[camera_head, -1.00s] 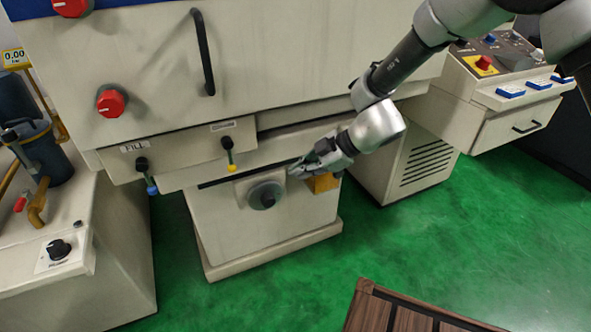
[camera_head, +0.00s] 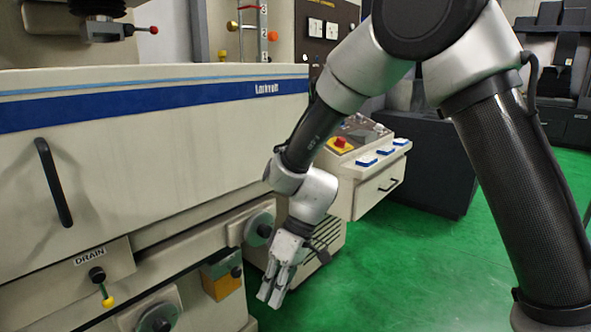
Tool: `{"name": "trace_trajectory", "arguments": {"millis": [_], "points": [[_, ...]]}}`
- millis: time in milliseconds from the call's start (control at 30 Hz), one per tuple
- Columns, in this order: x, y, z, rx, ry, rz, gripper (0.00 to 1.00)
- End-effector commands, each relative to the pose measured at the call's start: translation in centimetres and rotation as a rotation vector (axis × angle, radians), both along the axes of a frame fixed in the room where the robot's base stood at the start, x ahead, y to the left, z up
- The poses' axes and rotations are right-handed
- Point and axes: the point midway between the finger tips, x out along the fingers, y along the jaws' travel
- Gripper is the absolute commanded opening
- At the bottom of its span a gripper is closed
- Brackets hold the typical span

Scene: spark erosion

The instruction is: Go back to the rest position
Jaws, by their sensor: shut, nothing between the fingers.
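My gripper (camera_head: 270,293) hangs at the end of my arm in the lower middle of the view, pointing down. It is shut and empty. It is in front of the machine's lower right part, beside a grey round knob (camera_head: 259,229) and an orange block (camera_head: 222,284). In this view it appears apart from the machine, over the green floor.
The machine's large cream tank (camera_head: 150,160) with a black handle (camera_head: 54,182) fills the left. A yellow-tipped DRAIN lever (camera_head: 107,300) sticks out below. A control console (camera_head: 365,165) with a red button stands behind my arm. Green floor (camera_head: 400,270) is open to the right.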

Motion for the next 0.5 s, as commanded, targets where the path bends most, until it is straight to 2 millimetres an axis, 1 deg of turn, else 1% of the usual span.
{"name": "trace_trajectory", "arguments": {"millis": [33, 67, 100, 167, 200, 267, 300, 333, 367, 400, 500], "points": [[0.4, -3.7, 2.4, -0.065, 0.008, -0.092, 0.0], [0.5, -6.0, 3.6, -0.112, 0.013, -0.15, 0.0], [0.6, -8.9, 5.1, -0.165, 0.013, -0.227, 0.0], [0.5, -13.2, 7.2, -0.236, 0.005, -0.339, 0.0], [0.4, -16.0, 8.5, -0.277, -0.008, -0.411, 0.0], [-0.1, -20.0, 10.3, -0.328, -0.034, -0.513, 0.0], [-0.5, -22.5, 11.4, -0.354, -0.057, -0.579, 0.0], [-0.8, -24.4, 12.2, -0.371, -0.077, -0.625, 0.0], [-1.2, -26.2, 13.0, -0.387, -0.097, -0.67, 0.0], [-1.9, -28.4, 13.9, -0.403, -0.125, -0.726, 0.0], [-3.8, -33.5, 16.0, -0.423, -0.216, -0.832, 0.0]]}}
